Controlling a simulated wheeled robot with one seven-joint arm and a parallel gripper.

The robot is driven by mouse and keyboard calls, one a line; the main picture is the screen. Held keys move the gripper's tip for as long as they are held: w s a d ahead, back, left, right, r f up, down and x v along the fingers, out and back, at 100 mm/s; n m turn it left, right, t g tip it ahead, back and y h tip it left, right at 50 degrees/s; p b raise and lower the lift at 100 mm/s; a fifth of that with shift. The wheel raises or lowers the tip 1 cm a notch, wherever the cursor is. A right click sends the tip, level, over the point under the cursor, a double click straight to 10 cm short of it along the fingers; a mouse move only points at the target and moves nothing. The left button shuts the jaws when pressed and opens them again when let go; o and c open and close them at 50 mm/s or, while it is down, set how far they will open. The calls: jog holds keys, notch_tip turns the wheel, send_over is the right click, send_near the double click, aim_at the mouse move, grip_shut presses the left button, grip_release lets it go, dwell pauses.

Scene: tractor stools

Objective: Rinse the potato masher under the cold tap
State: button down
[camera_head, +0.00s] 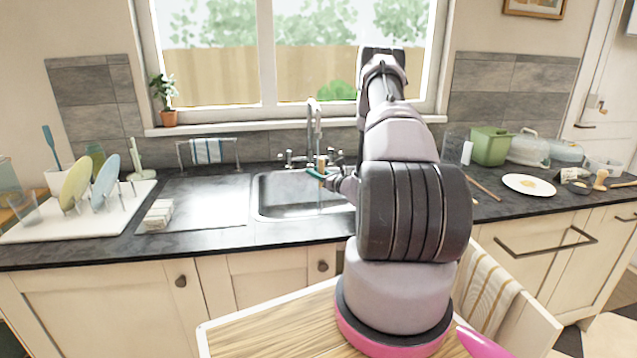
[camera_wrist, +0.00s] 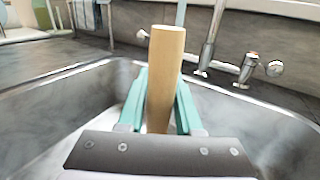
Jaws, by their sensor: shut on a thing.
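My gripper (camera_head: 322,173) is over the sink, below the tap's spout. Its green fingers (camera_wrist: 160,105) are shut on the wooden handle of the potato masher (camera_wrist: 166,55), which stands roughly upright between them. A small part of the handle also shows in the head view (camera_head: 321,161). The masher's head is hidden in both views. The chrome tap (camera_head: 316,122) stands behind the sink; its column (camera_wrist: 211,42) and a side handle (camera_wrist: 247,68) show in the wrist view. A thin pale vertical streak by the gripper may be water; I cannot tell for certain.
The steel sink (camera_head: 268,205) surrounds the space under my gripper, with a drainer (camera_head: 205,192) to its left. A dish rack (camera_head: 100,200) with plates stands farther left. A white plate (camera_head: 540,190) and a green bin (camera_head: 490,147) are on the right counter.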

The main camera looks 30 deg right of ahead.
jog(key=s+a, duration=0.4)
jog(key=s, duration=0.1)
jog(key=shift+s+a, duration=0.2)
jog(key=shift+s, duration=0.2)
dwell(0.9)
jog(key=shift+r, duration=0.1)
dwell(0.4)
jog(key=s+a+r, duration=0.3)
jog(key=s+r, duration=0.1)
dwell(0.6)
dwell(0.4)
